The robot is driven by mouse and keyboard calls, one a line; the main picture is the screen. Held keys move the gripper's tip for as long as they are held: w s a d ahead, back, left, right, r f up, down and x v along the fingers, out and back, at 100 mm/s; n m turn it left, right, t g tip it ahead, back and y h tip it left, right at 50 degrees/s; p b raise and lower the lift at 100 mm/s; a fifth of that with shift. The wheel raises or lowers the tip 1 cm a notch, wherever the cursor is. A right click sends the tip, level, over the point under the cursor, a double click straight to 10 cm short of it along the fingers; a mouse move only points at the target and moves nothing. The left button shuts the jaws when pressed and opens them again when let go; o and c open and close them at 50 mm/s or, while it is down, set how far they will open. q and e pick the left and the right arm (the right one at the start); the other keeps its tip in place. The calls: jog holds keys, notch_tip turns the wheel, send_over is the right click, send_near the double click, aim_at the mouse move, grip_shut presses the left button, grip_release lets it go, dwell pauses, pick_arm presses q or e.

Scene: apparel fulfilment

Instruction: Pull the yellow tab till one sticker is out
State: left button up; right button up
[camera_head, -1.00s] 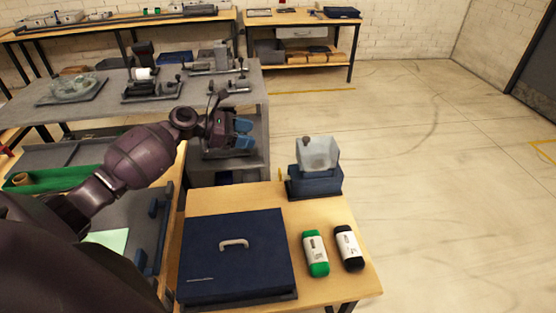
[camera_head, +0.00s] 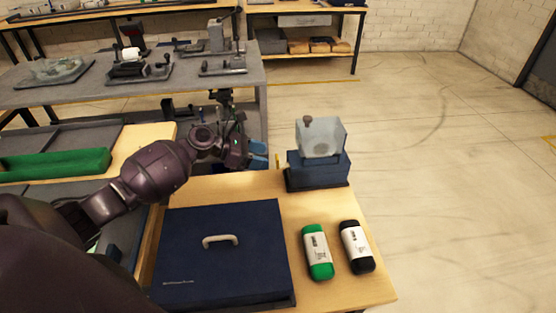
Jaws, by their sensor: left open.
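A small yellow bit (camera_head: 277,160), which looks like the yellow tab, shows at the left side of the base. It is too small to make out well. My left gripper (camera_head: 260,154) has blue fingertips and is open, just left of the yellow bit and apart from the dispenser. I cannot see a sticker sticking out. My right gripper is not in view.
A dark blue case (camera_head: 222,255) with a pale handle lies at the table's front. A green-and-white bottle (camera_head: 317,252) and a black-and-white bottle (camera_head: 356,247) lie to its right. A grey bench (camera_head: 200,90) with several fixtures stands behind. The floor at right is clear.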

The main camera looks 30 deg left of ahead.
aim_at(277, 156)
pick_arm(q)
jog(key=x, duration=0.5)
jog(key=shift+w+d+f+b, duration=0.15)
jog(key=shift+d+b, duration=0.05)
jog(key=shift+b, duration=0.1)
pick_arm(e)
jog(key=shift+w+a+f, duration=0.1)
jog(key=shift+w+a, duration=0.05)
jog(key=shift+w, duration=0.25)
pick_arm(q)
jog(key=c, duration=0.9)
grip_shut()
jog(key=s+a+p, duration=0.1)
jog(key=a, duration=0.1)
jog(key=s+a+p, duration=0.1)
jog(key=s+a, duration=0.1)
jog(key=shift+s+a, duration=0.2)
jog(key=shift+a, duration=0.05)
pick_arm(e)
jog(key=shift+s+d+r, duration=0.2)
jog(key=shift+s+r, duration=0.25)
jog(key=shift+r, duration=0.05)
